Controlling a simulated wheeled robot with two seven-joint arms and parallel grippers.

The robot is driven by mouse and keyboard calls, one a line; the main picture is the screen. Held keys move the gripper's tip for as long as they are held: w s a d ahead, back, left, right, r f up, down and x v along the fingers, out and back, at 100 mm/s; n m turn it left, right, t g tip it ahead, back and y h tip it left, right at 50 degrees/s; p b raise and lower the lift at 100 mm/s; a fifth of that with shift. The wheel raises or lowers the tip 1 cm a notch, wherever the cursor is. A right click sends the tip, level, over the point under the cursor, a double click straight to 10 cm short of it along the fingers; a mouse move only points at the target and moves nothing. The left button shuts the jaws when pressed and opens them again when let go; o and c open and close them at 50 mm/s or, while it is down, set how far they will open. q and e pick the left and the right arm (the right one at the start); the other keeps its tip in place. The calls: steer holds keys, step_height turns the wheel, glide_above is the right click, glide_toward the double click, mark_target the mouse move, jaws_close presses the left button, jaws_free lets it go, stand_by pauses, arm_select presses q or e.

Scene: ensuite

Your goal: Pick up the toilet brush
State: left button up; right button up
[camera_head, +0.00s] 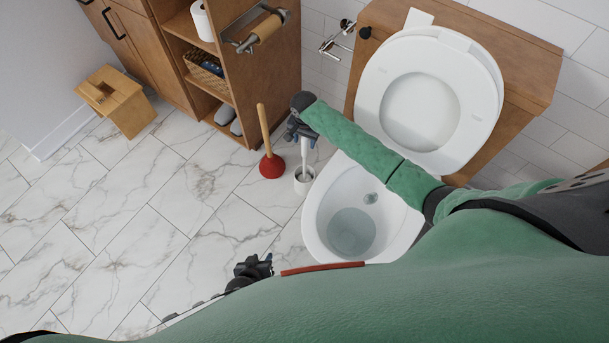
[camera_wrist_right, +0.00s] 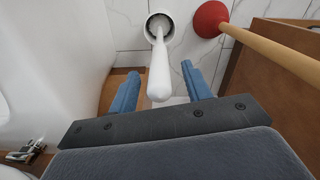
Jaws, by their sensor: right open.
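The white toilet brush (camera_head: 304,152) stands in its white holder (camera_head: 304,181) on the floor, between the plunger and the toilet. In the right wrist view the brush handle (camera_wrist_right: 159,72) points up toward my right gripper (camera_wrist_right: 160,88). Its two blue fingers are open, one on each side of the handle's end, with gaps on both sides. In the head view my right gripper (camera_head: 299,132) is at the top of the brush, partly hidden by its own arm. My left gripper (camera_head: 254,266) is low over the floor, away from the brush; its jaws are too small to judge.
A red plunger (camera_head: 272,165) with a wooden handle stands just left of the brush. The open toilet (camera_head: 350,215) is to the right. A wooden cabinet (camera_head: 270,90) is behind, and a wooden stool (camera_head: 118,100) is far left. The marble floor at left is clear.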

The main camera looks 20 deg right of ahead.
step_height(320, 180, down, 3)
steer(key=shift+s+r, duration=0.1)
steer(key=shift+r, duration=0.05)
steer(key=c, duration=1.1)
steer(key=shift+o, duration=0.2)
